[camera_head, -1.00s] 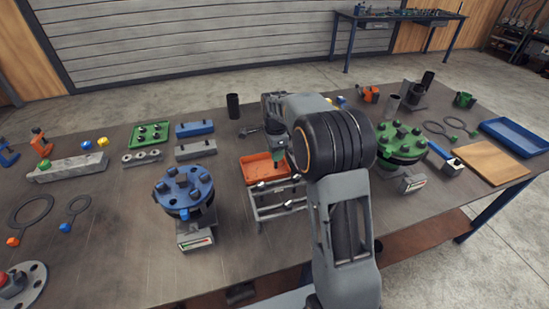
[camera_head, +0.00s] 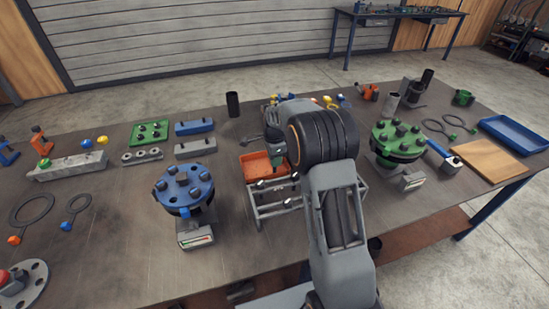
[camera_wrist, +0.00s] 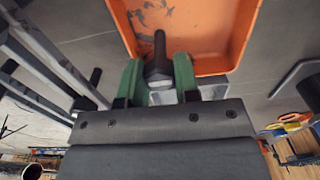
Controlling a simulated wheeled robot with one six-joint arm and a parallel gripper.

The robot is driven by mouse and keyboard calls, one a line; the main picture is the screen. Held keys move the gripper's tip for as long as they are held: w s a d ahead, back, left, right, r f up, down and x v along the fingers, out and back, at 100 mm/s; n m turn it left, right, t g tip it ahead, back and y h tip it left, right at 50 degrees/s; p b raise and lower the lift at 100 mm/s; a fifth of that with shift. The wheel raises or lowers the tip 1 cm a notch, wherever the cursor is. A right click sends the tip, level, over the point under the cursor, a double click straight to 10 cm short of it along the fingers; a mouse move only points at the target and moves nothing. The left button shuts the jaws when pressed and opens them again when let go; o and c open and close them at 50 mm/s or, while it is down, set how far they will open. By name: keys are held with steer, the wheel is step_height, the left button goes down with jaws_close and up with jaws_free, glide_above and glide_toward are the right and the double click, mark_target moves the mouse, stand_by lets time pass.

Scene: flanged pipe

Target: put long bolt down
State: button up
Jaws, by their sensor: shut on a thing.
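My gripper (camera_wrist: 158,80) is shut on the long bolt (camera_wrist: 159,52), with a green finger on each side of it. In the wrist view the bolt's dark shank points toward the orange tray (camera_wrist: 222,66), and its head sits between the fingers. The tray also shows in the head view (camera_head: 252,166), with my gripper (camera_head: 273,153) over its right part. I cannot tell whether the bolt touches the tray's floor. In the head view the bolt is hidden by my arm.
A grey metal rack (camera_head: 262,207) stands just in front of the tray. A blue flange (camera_head: 184,187) is to its left and a green flange (camera_head: 398,140) to the right. A black cylinder (camera_head: 233,105) stands behind.

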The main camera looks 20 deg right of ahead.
steer(key=o, duration=1)
steer(key=shift+f, duration=0.1)
step_height(320, 180, up, 12)
steer(key=s+a+r+n+t, duration=0.1)
steer(key=s+r+n, duration=0.25)
steer(key=s, duration=0.25)
steer(key=s+a+f+n+t, duration=0.1)
steer(key=s+f+n, duration=0.1)
steer(key=s+n, duration=0.5)
steer(key=s+a+f+n+t, duration=0.1)
steer(key=s+f+n, duration=0.1)
steer(key=s+n, duration=0.5)
steer(key=s, duration=0.6)
steer(key=shift+s+a+n+t, duration=0.15)
steer(key=shift+s+n+t, duration=0.2)
steer(key=shift+s+t, duration=0.05)
